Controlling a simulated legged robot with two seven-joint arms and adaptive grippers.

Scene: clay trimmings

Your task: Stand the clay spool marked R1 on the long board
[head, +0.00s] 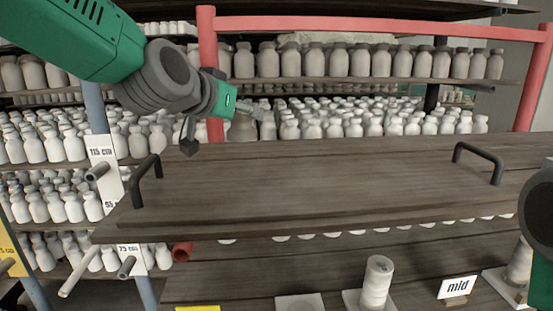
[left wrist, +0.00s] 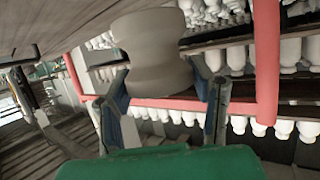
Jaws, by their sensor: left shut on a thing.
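My left gripper (head: 254,108) reaches in from the upper left over the back edge of the long board (head: 310,185). In the left wrist view my left gripper (left wrist: 164,112) is shut on a grey-beige clay spool (left wrist: 155,55), with one finger on each side of its waist. The same spool shows partly in the head view (head: 243,128), below the fingers near the board's back edge. No R1 mark is readable on it. Whether its base touches the board cannot be told. The board's top is otherwise bare. My right gripper is out of view.
The board has black handles at its left (head: 146,180) and right (head: 480,160) ends. A red frame (head: 370,26) and shelves of white bottles stand behind.

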